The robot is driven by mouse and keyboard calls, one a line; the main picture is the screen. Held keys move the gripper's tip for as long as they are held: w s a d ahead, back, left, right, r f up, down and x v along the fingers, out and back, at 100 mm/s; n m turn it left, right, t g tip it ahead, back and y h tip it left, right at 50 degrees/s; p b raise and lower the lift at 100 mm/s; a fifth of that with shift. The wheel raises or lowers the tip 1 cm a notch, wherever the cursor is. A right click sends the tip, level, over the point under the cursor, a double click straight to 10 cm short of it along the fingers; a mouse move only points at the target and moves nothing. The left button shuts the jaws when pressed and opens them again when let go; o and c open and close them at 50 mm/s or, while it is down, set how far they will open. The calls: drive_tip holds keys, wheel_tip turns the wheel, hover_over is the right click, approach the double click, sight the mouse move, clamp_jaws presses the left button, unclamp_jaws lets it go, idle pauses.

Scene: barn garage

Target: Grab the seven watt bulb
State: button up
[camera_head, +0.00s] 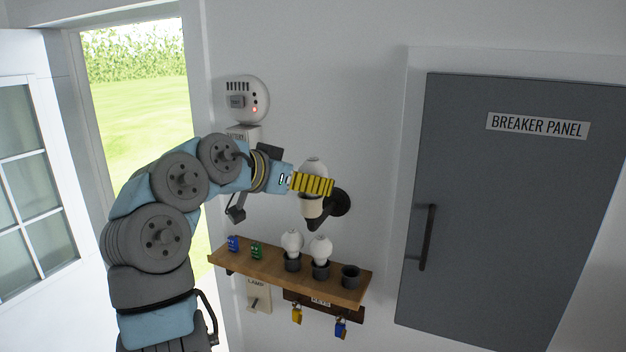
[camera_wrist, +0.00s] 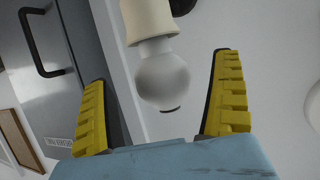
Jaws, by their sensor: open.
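A white bulb (camera_head: 313,164) sits upright in a cream wall lamp socket (camera_head: 311,206) on a black bracket. In the wrist view this bulb (camera_wrist: 162,77) hangs from its socket (camera_wrist: 148,20) between my two yellow fingers, with visible gaps on both sides. A dark mark shows on its end, too small to read. My gripper (camera_head: 318,185) is open at the lamp, and it also shows open in the wrist view (camera_wrist: 162,70). Two more white bulbs, a left one (camera_head: 292,242) and a right one (camera_head: 320,248), stand in dark holders on the shelf. No wattage is legible on any bulb.
The wooden shelf (camera_head: 225,255) below the lamp also holds an empty dark holder (camera_head: 350,277) and small blue and green items. Padlocks or keys hang under it. A grey breaker panel (camera_head: 510,210) is at right, a wall alarm (camera_head: 246,98) above, an open doorway at left.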

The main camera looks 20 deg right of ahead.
drive_tip(key=shift+p+x, duration=0.35)
drive_tip(key=shift+x, duration=1.05)
drive_tip(key=shift+f, duration=0.1)
drive_tip(key=c, duration=1)
drive_tip(key=shift+o, duration=0.2)
